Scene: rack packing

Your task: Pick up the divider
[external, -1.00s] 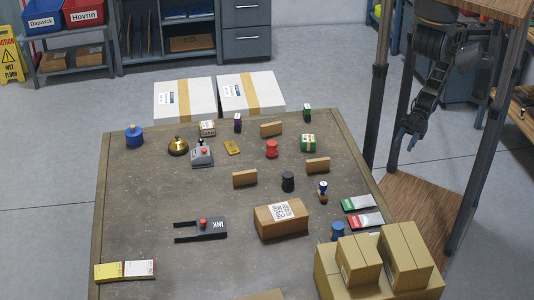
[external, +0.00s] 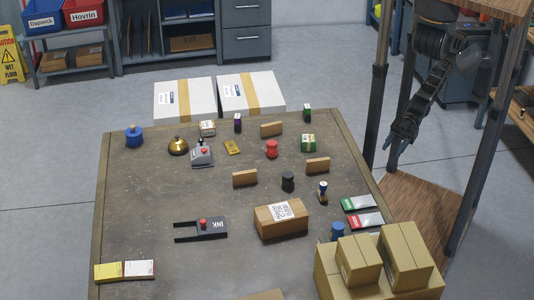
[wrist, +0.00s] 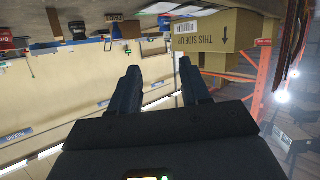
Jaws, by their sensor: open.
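My gripper (external: 390,158) hangs in the air right of the table (external: 150,250), beside a dark post. It also shows in the wrist view (wrist: 160,80), with its two fingers apart and nothing between them. Several small brown blocks stand on the table: one at the back (external: 271,128), one near the middle (external: 245,178) and one to the right (external: 317,165). I cannot tell for sure which thing is the divider. All three blocks are well away from my gripper.
A brown box with a label (external: 280,219) lies on the table. Stacked cartons (external: 405,255) stand at the front right corner.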

